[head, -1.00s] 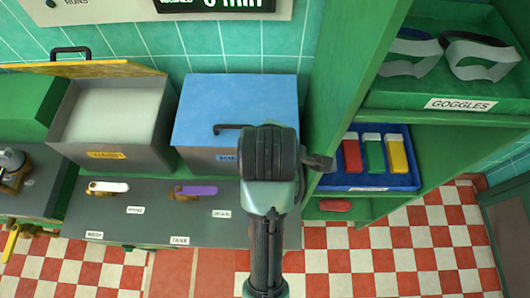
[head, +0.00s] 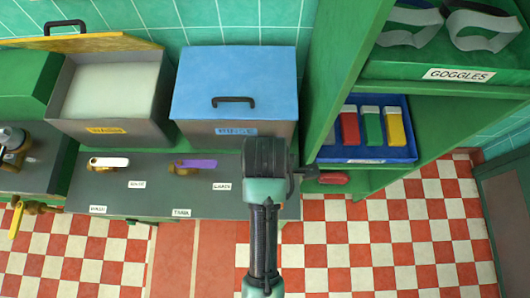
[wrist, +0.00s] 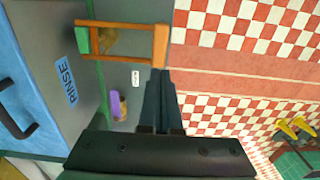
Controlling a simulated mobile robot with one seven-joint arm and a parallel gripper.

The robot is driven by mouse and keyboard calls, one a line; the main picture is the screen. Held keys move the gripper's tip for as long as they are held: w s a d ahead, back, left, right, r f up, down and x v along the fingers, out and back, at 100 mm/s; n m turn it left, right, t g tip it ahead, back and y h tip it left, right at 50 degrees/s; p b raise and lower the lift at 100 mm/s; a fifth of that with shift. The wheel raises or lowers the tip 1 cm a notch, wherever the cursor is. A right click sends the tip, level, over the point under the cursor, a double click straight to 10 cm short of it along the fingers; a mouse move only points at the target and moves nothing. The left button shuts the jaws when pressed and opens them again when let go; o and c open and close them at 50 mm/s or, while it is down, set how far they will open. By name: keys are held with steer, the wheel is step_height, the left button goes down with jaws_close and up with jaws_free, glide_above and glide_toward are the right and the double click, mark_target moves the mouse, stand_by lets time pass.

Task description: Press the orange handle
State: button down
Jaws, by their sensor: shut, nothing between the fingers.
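The orange handle (wrist: 160,48) shows in the wrist view as a squared bar that reaches out from the grey counter front, with a green piece at its left end. A brass fitting (wrist: 108,40) lies within its frame. My gripper (wrist: 163,73) is shut and empty. Its fingertips appear just below the outer end of the orange bar; I cannot tell whether they touch it.
A purple-handled valve (head: 196,164) and a white-handled valve (head: 108,163) sit on the counter front. The blue-lidded rinse bin (head: 234,85) stands above. A green shelf holds a blue tray (head: 365,153) and goggles (head: 493,30). The checkered floor (head: 390,225) is clear.

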step_height(320, 180, down, 11)
steer(key=shift+f+p, duration=0.2)
steer(key=shift+p, duration=0.3)
